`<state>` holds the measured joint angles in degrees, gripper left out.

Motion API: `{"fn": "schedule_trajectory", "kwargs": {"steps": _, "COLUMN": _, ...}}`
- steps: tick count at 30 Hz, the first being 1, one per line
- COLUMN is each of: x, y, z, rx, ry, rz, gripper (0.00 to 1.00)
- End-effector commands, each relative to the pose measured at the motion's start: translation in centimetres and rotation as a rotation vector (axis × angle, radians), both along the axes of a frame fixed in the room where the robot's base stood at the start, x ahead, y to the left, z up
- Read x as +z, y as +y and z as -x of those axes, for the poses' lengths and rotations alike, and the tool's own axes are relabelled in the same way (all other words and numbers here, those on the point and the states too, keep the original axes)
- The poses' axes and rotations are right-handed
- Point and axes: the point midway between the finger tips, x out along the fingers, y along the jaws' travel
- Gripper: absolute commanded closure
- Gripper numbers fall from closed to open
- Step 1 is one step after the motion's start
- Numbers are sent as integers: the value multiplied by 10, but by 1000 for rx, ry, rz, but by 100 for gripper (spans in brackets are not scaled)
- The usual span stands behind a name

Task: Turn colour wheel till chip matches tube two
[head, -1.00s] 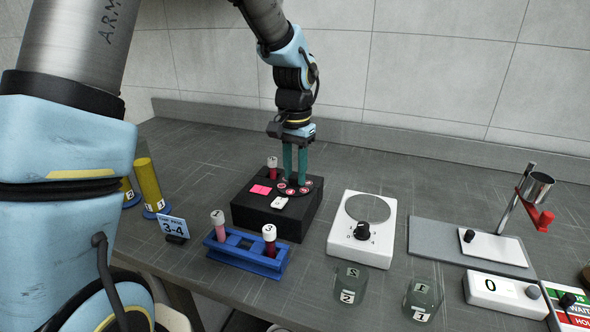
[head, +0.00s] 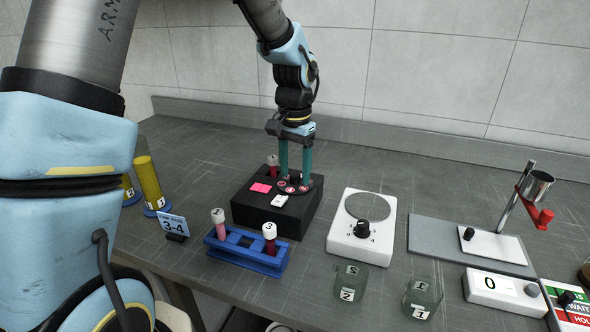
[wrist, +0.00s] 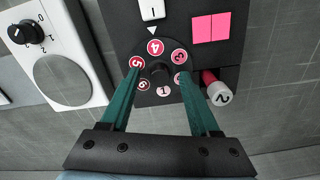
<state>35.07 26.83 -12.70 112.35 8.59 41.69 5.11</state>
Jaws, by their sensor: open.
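The colour wheel (wrist: 167,49) is a dark numbered disc on top of a black box (head: 250,213). In the wrist view a white pointer mark on the box points at number 4. A pink window (wrist: 210,28) on the box shows two side-by-side pink halves of nearly the same shade. Tube two (wrist: 216,90), with a white cap marked 2 and red contents, stands in the box beside the wheel; it also shows in the head view (head: 273,171). My gripper (wrist: 161,72) is open, its green fingers on either side of the wheel's hub, with gaps visible.
A blue rack (head: 247,257) holds two capped tubes in front of the box. A white stirrer-like unit with a knob (head: 361,228) stands to the right, with glass beakers (head: 348,281) before it. Yellow cylinders and a "3-4" card (head: 172,225) stand left.

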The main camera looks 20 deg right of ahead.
Motion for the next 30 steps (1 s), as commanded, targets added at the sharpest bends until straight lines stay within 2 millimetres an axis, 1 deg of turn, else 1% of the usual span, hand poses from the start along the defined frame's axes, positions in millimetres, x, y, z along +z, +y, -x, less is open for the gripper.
{"fn": "schedule_trajectory", "kwargs": {"steps": 5, "x": 4, "y": 0, "z": 0, "rx": 0, "ry": -2, "rz": 1, "gripper": 38}}
{"fn": "schedule_trajectory", "kwargs": {"steps": 8, "x": 15, "y": -1, "z": -1, "rx": 0, "ry": -4, "rz": 2, "gripper": 38}}
{"fn": "schedule_trajectory", "kwargs": {"steps": 11, "x": 33, "y": -1, "z": -1, "rx": 1, "ry": -5, "rz": 4, "gripper": 38}}
{"fn": "schedule_trajectory", "kwargs": {"steps": 15, "x": 62, "y": -1, "z": -1, "rx": 0, "ry": -5, "rz": 4, "gripper": 38}}
{"fn": "schedule_trajectory", "kwargs": {"steps": 18, "x": 80, "y": -1, "z": 0, "rx": 0, "ry": -3, "rz": 4, "gripper": 38}}
{"fn": "schedule_trajectory", "kwargs": {"steps": 21, "x": 94, "y": 0, "z": -1, "rx": 1, "ry": -2, "rz": 2, "gripper": 38}}
{"fn": "schedule_trajectory", "kwargs": {"steps": 25, "x": 105, "y": 0, "z": 0, "rx": 0, "ry": -2, "rz": 1, "gripper": 38}}
{"fn": "schedule_trajectory", "kwargs": {"steps": 30, "x": 108, "y": 0, "z": 0, "rx": 0, "ry": 0, "rz": 0, "gripper": 38}}
